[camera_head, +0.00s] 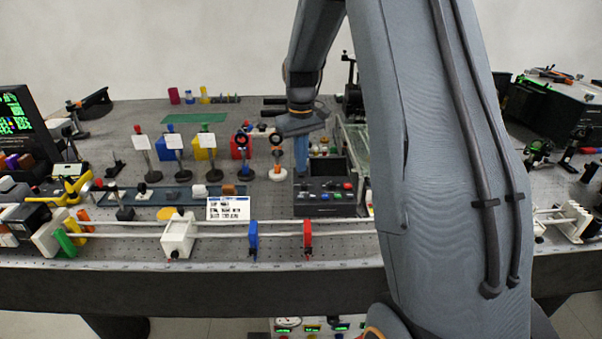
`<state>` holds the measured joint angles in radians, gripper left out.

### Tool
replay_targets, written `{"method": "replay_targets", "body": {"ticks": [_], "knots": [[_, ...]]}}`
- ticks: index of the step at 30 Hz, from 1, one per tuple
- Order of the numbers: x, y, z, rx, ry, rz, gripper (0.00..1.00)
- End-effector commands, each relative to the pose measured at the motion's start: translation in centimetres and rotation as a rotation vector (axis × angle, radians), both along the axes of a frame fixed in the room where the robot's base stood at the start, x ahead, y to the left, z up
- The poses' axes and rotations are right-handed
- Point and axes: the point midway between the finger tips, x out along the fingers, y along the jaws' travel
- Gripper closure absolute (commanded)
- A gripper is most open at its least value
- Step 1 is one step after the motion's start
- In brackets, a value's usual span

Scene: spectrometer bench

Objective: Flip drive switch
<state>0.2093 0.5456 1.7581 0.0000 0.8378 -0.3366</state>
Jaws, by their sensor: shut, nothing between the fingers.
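A dark control box (326,209) stands on the bench near the middle, with several small coloured knobs and switches on its sloped top. Which of them is the drive switch is too small to tell. My gripper (301,172) points down with its blue fingers shut and empty, at the back left edge of the box's panel. Whether the fingertips touch the panel I cannot tell. My arm covers the area to the right of the box.
A rail with a white block (178,236), a blue holder (253,238) and a red holder (307,236) runs along the front. A printed card (228,208) stands left of the box. Post-mounted optics (277,160) stand behind, close to my gripper.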

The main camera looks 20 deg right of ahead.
Motion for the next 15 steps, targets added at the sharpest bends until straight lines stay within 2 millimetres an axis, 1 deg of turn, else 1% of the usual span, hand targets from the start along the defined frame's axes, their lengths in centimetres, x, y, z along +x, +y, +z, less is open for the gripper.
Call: {"method": "replay_targets", "body": {"ticks": [15], "knots": [[0.0,0.0,-0.4,0.0,0.0,0.0,1.0]]}}
